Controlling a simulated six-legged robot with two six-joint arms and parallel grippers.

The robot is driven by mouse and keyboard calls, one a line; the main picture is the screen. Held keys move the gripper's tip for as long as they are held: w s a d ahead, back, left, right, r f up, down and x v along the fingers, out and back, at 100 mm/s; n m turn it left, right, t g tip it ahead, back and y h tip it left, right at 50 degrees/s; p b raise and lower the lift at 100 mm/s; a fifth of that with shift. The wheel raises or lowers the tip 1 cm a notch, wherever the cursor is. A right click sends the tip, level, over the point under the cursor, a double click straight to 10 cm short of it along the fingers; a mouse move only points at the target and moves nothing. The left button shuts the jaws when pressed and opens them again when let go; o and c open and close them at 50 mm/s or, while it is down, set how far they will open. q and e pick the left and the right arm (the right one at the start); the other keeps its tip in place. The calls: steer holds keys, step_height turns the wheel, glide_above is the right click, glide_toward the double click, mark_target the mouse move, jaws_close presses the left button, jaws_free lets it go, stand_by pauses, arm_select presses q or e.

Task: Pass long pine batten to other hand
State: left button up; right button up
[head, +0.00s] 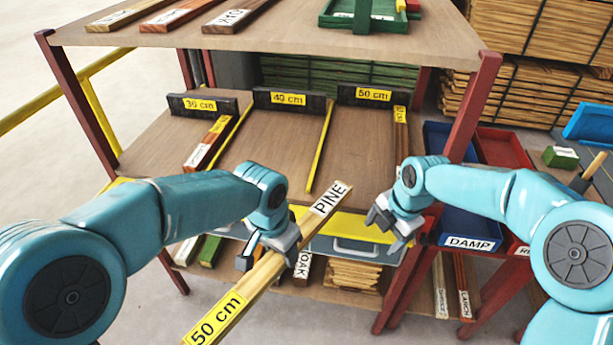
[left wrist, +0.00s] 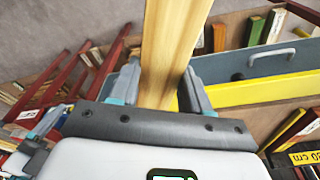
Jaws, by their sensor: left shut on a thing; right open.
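The long pine batten (head: 258,277) is pale wood with a white PINE label near its upper end and a yellow 50 cm label near its lower end. My left gripper (head: 272,248) is shut on it around the middle, holding it tilted in front of the shelf. In the left wrist view the batten (left wrist: 172,50) runs up between the fingers of the left gripper (left wrist: 155,88). My right gripper (head: 393,228) is open and empty, to the right of the batten's PINE end and apart from it.
The rack's middle shelf (head: 265,150) has black stops marked 30, 40 and 50 cm, with battens in the 30 and 50 lanes. A grey drawer (head: 345,250) with a yellow edge is behind the batten. A blue DAMP bin (head: 470,228) and red bin (head: 500,148) stand right.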

steer(key=w+a+r+n+t+y, duration=0.1)
steer(key=w+a+r, duration=0.2)
steer(key=r, duration=0.1)
steer(key=w+a+r+n+t, duration=0.1)
steer(key=w+a+r, duration=0.15)
steer(key=r, duration=0.25)
arm_select(q)
steer(key=shift+w, duration=0.1)
arm_select(e)
step_height(320, 180, up, 4)
steer(key=n+g+h, duration=0.3)
steer(key=g, duration=0.1)
glide_above(306, 218)
step_height(306, 218, down, 12)
steer(key=shift+d+r, duration=0.1)
steer(key=shift+r, duration=0.05)
steer(key=c, duration=1.4)
arm_select(q)
steer(key=o, duration=1.4)
arm_select(e)
steer(key=shift+w, duration=0.1)
steer(key=shift+r, duration=0.1)
